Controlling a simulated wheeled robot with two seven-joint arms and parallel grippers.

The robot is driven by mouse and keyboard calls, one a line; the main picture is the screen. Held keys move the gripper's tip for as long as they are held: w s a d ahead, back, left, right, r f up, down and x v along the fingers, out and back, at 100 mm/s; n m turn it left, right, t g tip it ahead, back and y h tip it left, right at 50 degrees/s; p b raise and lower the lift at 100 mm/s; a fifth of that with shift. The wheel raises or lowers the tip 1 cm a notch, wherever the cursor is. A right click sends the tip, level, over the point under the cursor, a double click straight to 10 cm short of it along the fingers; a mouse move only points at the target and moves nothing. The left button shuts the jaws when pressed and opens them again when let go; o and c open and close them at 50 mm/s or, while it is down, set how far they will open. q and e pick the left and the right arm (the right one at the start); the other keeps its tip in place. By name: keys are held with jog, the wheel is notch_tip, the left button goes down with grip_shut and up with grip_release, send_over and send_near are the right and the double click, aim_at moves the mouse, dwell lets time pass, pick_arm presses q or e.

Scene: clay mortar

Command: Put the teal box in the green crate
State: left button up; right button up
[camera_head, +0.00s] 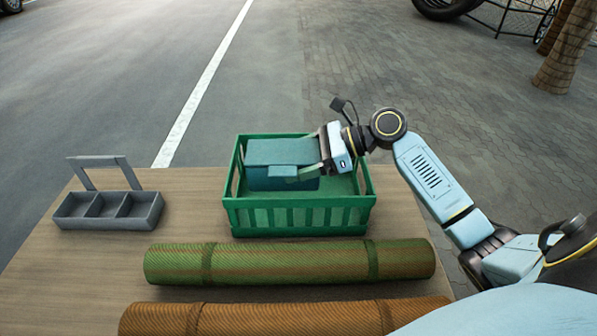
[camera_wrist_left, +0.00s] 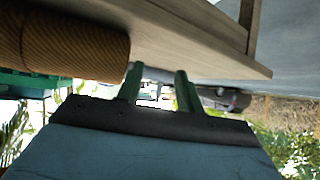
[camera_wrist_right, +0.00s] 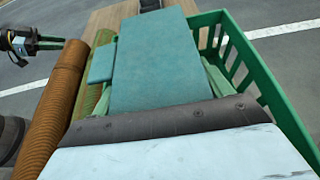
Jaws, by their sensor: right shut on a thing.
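The teal box (camera_head: 282,153) is inside the outline of the green crate (camera_head: 298,214), toward its back left, seen over the front wall. My right gripper (camera_head: 311,172) is shut on the teal box at its right side. In the right wrist view the teal box (camera_wrist_right: 155,62) fills the space before the gripper, with the crate's slatted wall (camera_wrist_right: 258,75) to its right. Whether the box touches the crate floor cannot be told. My left gripper (camera_wrist_left: 158,80) shows in the left wrist view, its two green fingers apart and empty, near the table's edge.
A grey divided caddy (camera_head: 108,208) with a raised handle stands left of the crate. A green-brown roll (camera_head: 290,262) lies in front of the crate, and an orange-brown roll (camera_head: 280,317) lies nearer. Bare wooden table (camera_head: 190,190) shows between caddy and crate.

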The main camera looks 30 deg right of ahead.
notch_tip(320, 180, down, 3)
jog(key=shift+b, duration=0.8)
pick_arm(q)
jog(key=w+d+r+t+h, duration=0.1)
jog(key=w+d+r+t, duration=0.1)
jog(key=r, duration=0.4)
jog(key=w+t, duration=0.1)
jog(key=t, duration=0.1)
jog(key=shift+w+d+t+h, duration=0.15)
jog(key=shift+w+t+h, duration=0.15)
jog(key=shift+t, duration=0.1)
jog(key=shift+s, duration=0.1)
jog(key=shift+s+a+f+g+y+p, duration=0.15)
jog(key=shift+s+a+f+g, duration=0.1)
jog(key=shift+f+g, duration=0.3)
jog(key=shift+s+a+f+g+y+p, duration=0.2)
jog(key=shift+f+g, duration=0.2)
jog(key=shift+f, duration=0.2)
jog(key=shift+s+a+f+g+y+p, duration=0.15)
jog(key=shift+s+a+f+g, duration=0.1)
jog(key=shift+f+g, duration=0.3)
pick_arm(e)
jog(key=shift+f, duration=0.6)
pick_arm(q)
jog(key=shift+f, duration=0.1)
pick_arm(e)
jog(key=o, duration=1.1)
jog(key=shift+o, duration=0.2)
